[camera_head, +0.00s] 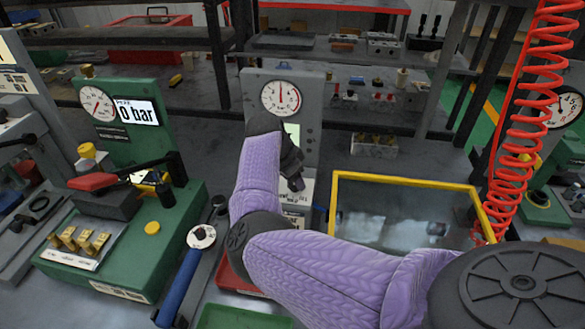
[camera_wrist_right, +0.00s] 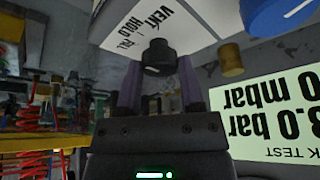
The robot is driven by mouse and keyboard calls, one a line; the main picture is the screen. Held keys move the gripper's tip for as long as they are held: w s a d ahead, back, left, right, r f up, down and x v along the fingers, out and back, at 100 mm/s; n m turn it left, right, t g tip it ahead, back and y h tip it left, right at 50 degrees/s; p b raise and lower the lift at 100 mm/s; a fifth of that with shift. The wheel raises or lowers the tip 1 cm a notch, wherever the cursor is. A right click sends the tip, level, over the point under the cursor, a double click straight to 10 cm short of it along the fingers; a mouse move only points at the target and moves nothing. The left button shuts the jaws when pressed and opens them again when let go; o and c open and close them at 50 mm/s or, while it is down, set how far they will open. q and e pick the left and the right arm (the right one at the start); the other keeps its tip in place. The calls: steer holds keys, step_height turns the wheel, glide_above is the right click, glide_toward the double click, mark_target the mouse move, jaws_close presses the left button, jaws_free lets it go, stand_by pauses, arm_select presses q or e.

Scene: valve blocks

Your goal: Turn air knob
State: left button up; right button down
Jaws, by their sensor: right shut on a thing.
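A black knob (camera_wrist_right: 158,57) sits under a white label (camera_wrist_right: 160,25) reading VENT, HOLD and FILL, which appears upside down in the right wrist view. My right gripper (camera_wrist_right: 158,78) has one finger on each side of this knob and is shut on it. In the head view, my right gripper (camera_head: 291,165) is at the front of the grey gauge panel (camera_head: 312,112), below its round dial (camera_head: 281,98). My arm and gripper hide the knob there. My left gripper is in neither view.
A blue knob (camera_wrist_right: 280,12) and a brass fitting (camera_wrist_right: 231,60) are close to the right gripper. A green valve block (camera_head: 125,245) stands left, a yellow-framed tank (camera_head: 400,181) right, with a red coiled hose (camera_head: 505,170) beyond. A blue-handled tool (camera_head: 182,280) lies in front.

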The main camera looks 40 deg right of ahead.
steer(key=shift+c, duration=1.1)
jaws_free()
steer(key=p+v, duration=0.3)
steer(key=v, duration=0.7)
steer(key=shift+f, duration=0.1)
